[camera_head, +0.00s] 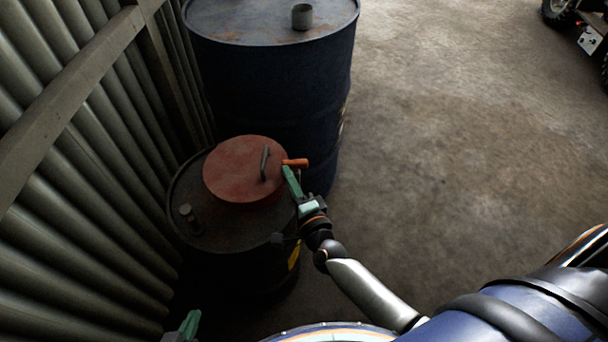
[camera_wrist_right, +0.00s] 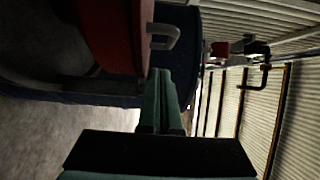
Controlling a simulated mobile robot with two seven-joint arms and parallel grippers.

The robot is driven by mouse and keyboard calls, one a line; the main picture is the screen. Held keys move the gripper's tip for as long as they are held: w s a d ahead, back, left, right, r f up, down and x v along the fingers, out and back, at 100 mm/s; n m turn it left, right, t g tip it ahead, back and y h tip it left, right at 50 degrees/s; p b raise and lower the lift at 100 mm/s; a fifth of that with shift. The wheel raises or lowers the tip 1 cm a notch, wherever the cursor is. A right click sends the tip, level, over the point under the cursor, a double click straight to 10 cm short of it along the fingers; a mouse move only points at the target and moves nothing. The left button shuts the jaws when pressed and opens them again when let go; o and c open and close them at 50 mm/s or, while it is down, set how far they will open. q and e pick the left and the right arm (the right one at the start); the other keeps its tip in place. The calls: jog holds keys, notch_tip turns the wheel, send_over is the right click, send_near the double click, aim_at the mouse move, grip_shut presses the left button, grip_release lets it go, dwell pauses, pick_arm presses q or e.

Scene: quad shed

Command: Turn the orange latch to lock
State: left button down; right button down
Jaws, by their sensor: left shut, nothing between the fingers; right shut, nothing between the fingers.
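The orange latch (camera_head: 295,162) sticks out to the right from the rim of the round red lid (camera_head: 232,165). The lid sits on the top of a short dark drum (camera_head: 184,178) and has a grey bar handle (camera_head: 265,163). My right gripper (camera_head: 287,172) is shut and empty, its green fingertips right by the latch, on its near side; I cannot tell whether they touch it. In the right wrist view the shut fingers (camera_wrist_right: 160,85) point toward the red lid (camera_wrist_right: 115,35) and its handle (camera_wrist_right: 165,38); I cannot make out the latch there. My left gripper (camera_head: 190,323) is shut and empty at the bottom left.
A tall dark blue drum (camera_head: 270,90) stands behind the short one, with a small grey cap (camera_head: 302,16) on top. A corrugated metal wall (camera_head: 75,230) closes off the left. The concrete floor (camera_head: 450,130) on the right is clear up to a quad (camera_head: 588,40) in the far corner.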

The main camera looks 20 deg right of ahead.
jog(key=s, duration=0.7)
jog(key=shift+s, duration=0.25)
dwell(0.4)
